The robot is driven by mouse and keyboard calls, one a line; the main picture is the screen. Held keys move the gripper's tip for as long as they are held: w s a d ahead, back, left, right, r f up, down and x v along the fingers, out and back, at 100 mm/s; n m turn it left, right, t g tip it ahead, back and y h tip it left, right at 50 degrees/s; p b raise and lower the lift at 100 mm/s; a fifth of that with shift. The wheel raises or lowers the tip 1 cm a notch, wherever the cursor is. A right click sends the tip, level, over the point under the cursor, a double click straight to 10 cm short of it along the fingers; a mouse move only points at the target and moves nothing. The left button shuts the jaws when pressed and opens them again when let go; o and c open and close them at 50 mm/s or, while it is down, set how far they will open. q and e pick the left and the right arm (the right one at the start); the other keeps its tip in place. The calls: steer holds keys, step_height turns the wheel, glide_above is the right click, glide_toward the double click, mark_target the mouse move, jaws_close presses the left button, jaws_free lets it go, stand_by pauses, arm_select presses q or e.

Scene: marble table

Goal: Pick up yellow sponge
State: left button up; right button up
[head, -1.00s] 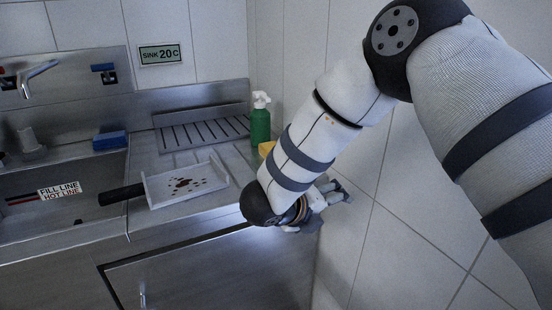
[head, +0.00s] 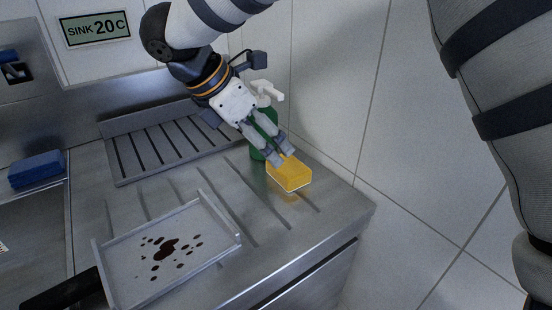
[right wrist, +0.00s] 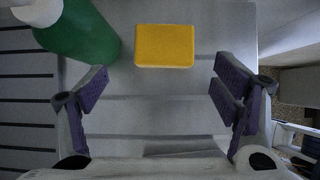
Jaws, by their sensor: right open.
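The yellow sponge (head: 292,177) lies flat on the steel drainboard near its right edge in the head view. In the right wrist view the sponge (right wrist: 164,46) shows whole, ahead of the fingertips and between their lines. My right gripper (head: 281,159) reaches down from above, its fingertips at the far side of the sponge in the head view. In the right wrist view the right gripper (right wrist: 160,86) is open, with empty space between its purple-padded fingers. My left gripper is in neither view.
A green spray bottle (right wrist: 82,34) stands close to the sponge, partly behind my gripper in the head view. A stained white tray (head: 140,270) with a black handle lies at the front. A blue sponge (head: 37,169) sits far left. Tiled wall bounds the right.

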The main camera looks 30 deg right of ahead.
mark_target(288, 165)
steer(key=x, duration=0.6)
steer(key=s+x, duration=0.1)
steer(key=x, duration=0.2)
steer(key=shift+w+d, duration=0.1)
steer(key=shift+d, duration=0.15)
steer(key=shift+w+d+f, duration=0.15)
steer(key=shift+f, duration=0.15)
steer(key=c, duration=0.8)
